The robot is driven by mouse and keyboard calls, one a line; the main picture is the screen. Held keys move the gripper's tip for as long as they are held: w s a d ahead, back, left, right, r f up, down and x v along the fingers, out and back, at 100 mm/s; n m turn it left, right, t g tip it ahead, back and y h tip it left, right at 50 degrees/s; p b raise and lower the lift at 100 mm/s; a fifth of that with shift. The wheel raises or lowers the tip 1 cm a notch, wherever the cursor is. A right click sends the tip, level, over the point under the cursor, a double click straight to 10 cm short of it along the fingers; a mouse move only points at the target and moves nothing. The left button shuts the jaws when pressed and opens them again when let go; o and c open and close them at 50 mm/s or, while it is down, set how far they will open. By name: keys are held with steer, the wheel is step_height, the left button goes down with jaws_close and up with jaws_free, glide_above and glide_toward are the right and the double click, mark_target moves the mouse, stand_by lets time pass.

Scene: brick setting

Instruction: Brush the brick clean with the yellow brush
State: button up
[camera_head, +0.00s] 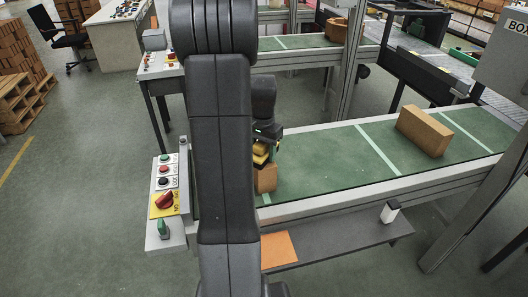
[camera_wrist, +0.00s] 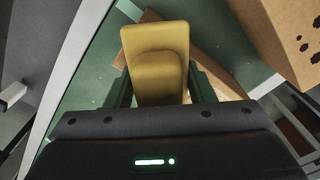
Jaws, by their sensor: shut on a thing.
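My gripper (camera_head: 267,138) is shut on the yellow brush (camera_wrist: 155,48), which also shows below it in the head view (camera_head: 260,155). The brush lies between the two dark fingers in the wrist view. A brown brick (camera_head: 266,180) stands on the green conveyor just below the brush, partly hidden by my arm. Whether they touch, I cannot tell. In the wrist view, a brick with dark spots (camera_wrist: 285,28) fills the upper right, apart from the brush. Part of another brown block (camera_wrist: 215,84) shows behind the brush. I cannot match these surely to the head view.
A larger brown brick (camera_head: 424,130) stands farther right on the conveyor (camera_head: 330,165). A control panel (camera_head: 165,195) with a red knob is at the left end. A grey shelf (camera_head: 340,243) below holds an orange sheet (camera_head: 279,250) and a white item (camera_head: 390,211). The belt between the bricks is clear.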

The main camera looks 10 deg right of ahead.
steer(key=shift+w+a+f+p, duration=0.15)
steer(key=shift+w+p, duration=0.25)
steer(key=shift+w, duration=1)
steer(key=shift+w+a+r+p, duration=0.1)
steer(key=shift+w+p, duration=0.25)
steer(key=shift+w, duration=1)
steer(key=shift+w+a+f+p, duration=0.15)
steer(key=shift+w+p, duration=0.25)
steer(key=shift+w, duration=1)
steer(key=shift+w+a+r+p, duration=0.15)
steer(key=shift+w+p, duration=0.45)
steer(key=shift+w, duration=1)
steer(key=shift+w+a+r+p, duration=0.15)
steer(key=shift+w+p, duration=0.4)
steer(key=shift+w, duration=1.05)
steer(key=shift+s+d+f+b, duration=0.15)
steer(key=shift+s+b, duration=0.55)
steer(key=shift+s, duration=1.1)
steer(key=shift+s+d+f+b, duration=0.15)
steer(key=shift+s+b, duration=0.5)
steer(key=shift+s, duration=1.15)
steer(key=shift+s+d+r+b, duration=0.15)
steer(key=shift+s+b, duration=0.2)
steer(key=shift+s, duration=1.1)
steer(key=shift+s+d+r+b, duration=0.15)
steer(key=shift+s+b, duration=0.15)
steer(key=shift+s, duration=1.1)
steer(key=shift+s+d+f+b, duration=0.15)
steer(key=shift+s+b, duration=0.25)
steer(key=shift+s, duration=1.2)
